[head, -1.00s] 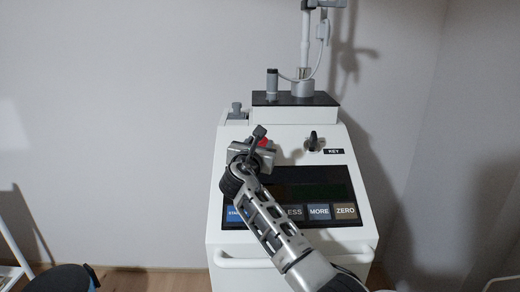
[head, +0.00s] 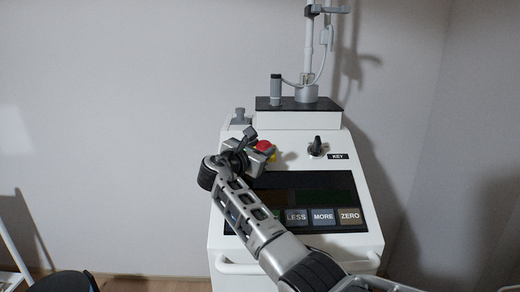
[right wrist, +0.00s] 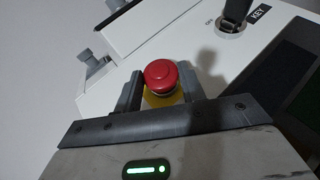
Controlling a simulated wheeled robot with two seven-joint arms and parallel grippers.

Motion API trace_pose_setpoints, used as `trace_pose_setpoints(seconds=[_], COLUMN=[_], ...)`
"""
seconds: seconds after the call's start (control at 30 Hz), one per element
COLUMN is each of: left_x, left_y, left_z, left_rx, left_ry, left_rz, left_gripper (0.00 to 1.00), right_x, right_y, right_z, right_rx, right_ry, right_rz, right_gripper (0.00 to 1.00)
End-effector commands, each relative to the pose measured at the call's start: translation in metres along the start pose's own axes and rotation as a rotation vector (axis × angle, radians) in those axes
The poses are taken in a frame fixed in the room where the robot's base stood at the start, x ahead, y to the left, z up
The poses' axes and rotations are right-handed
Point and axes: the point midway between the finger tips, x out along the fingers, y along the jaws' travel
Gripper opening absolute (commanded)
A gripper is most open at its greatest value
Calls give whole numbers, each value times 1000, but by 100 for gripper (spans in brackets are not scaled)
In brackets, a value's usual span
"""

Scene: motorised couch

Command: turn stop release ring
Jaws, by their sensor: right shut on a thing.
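A red stop button (head: 264,146) stands on the white console's sloping top, left of the key switch. A yellow part, taken as the stop release ring (head: 274,157), shows just below it. In the right wrist view the red cap (right wrist: 161,75) sits between my two fingers, with the yellow ring (right wrist: 165,99) below it and partly hidden. My right gripper (right wrist: 160,92) has one finger on each side and is shut on the ring. My left gripper is not in view.
The console (head: 230,243) has a black key switch (head: 316,146), a dark display and the LESS, MORE and ZERO buttons (head: 323,216). A raised block with a post (head: 307,92) stands behind. A front handle bar (head: 235,267) runs below. The left side is open.

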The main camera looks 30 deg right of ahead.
Motion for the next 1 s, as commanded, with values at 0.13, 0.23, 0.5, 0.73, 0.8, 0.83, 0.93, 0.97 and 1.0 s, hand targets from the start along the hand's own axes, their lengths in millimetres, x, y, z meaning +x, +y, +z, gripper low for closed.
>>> trace_pose_setpoints(seconds=[0.13, 0.23, 0.5, 0.73, 0.8, 0.83, 0.93, 0.97, 1.0], left_x=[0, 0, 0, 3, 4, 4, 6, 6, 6], left_y=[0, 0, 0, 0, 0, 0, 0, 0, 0], left_z=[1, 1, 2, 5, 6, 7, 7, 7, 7], left_rx=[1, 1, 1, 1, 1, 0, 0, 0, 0], left_ry=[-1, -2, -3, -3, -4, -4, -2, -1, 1], left_rz=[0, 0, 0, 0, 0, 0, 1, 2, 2], left_gripper=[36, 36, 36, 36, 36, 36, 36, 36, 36], right_x=[0, 0, -3, -39, -57, -64, -89, -96, -106], right_y=[-1, -1, 0, 0, 0, 0, 0, 0, 0], right_z=[-3, -2, -2, -3, -4, -4, -4, -3, -4], right_rx=[-2, -2, -2, 1, 0, 1, 1, 1, 0], right_ry=[6, 5, 2, 3, 5, 5, 6, 5, 6], right_rz=[-1, -1, 1, 4, 4, 4, 3, 4, 4], right_gripper=[56, 61, 61, 61, 61, 61, 61, 61, 61])
